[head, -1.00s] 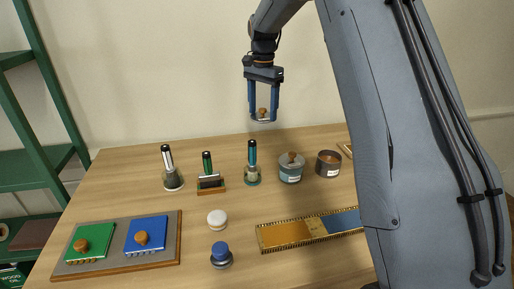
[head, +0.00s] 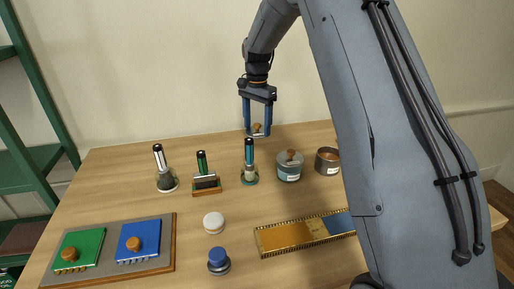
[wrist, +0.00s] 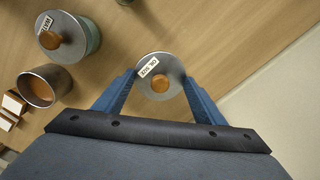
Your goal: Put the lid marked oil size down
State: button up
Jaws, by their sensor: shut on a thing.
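The lid, a grey metal disc with a round wooden knob and a white label, is in my gripper; it shows in the wrist view (wrist: 150,84) and in the head view (head: 257,134). The label appears to read "oil size". My gripper (head: 257,129) is shut on the lid, with one blue finger on each side. The lid is level, near the back edge of the wooden table (head: 110,190). I cannot tell whether its underside touches the wood.
An open pot (head: 327,162) and a lidded pot (head: 289,171) stand to the right. Brushes and holders (head: 249,172) stand left of them. A white-topped jar (head: 213,222), a blue-topped jar (head: 218,260), a gilt strip (head: 285,237) and a board with green and blue pads (head: 168,255) lie nearer.

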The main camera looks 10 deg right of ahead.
aim_at(257, 124)
notch_tip(257, 124, down, 8)
jog(key=shift+f+p, duration=0.1)
jog(key=shift+p, duration=1)
jog(key=shift+f, duration=0.1)
jog(key=o, duration=1)
notch_tip(257, 124, up, 12)
jog(key=b, duration=0.3)
jog(key=shift+b, duration=0.35)
jog(key=shift+r, duration=0.2)
